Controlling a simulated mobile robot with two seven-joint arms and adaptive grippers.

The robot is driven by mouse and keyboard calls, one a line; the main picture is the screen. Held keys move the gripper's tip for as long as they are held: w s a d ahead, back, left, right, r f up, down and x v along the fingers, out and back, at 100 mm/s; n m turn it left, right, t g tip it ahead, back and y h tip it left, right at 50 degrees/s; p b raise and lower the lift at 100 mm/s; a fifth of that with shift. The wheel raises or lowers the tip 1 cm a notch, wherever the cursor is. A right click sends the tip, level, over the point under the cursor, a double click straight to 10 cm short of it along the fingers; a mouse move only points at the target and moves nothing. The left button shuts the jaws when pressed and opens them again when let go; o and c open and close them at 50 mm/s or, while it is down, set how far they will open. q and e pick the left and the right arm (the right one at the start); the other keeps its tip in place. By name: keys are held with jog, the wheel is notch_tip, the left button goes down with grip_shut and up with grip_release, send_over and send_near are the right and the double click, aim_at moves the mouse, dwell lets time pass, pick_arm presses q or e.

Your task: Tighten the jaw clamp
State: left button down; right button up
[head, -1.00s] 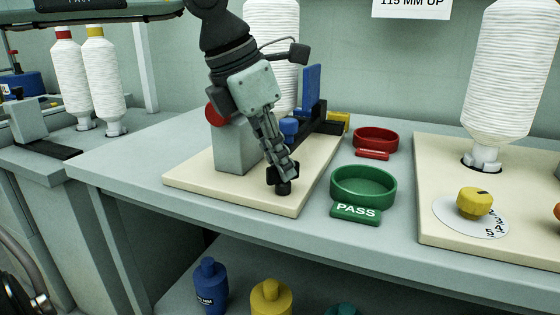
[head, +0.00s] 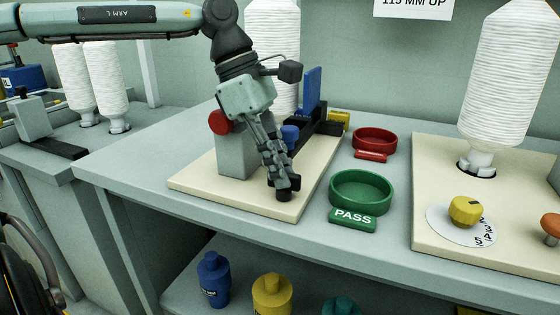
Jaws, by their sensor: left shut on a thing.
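The jaw clamp sits on a cream board on the bench, with a grey block (head: 237,153), a red round part (head: 219,122) on the block's left, and a blue upright plate (head: 312,90) by a black rail behind. My left gripper (head: 282,184) points down in front of the grey block. It is shut on a dark knob-like end (head: 284,195) at the front of the board; the fingers hide most of what they hold. My right gripper does not show.
A green PASS tray (head: 361,190) and a red tray (head: 375,141) stand to the right of the clamp. A board with a yellow dial knob (head: 465,211) lies further right. White thread cones stand behind, and coloured bottles sit on the shelf below.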

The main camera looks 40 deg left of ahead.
pick_arm(q)
jog(key=shift+m, duration=0.5)
jog(key=c, duration=1.6)
grip_release()
jog(key=v, duration=1.2)
jog(key=shift+w, duration=0.25)
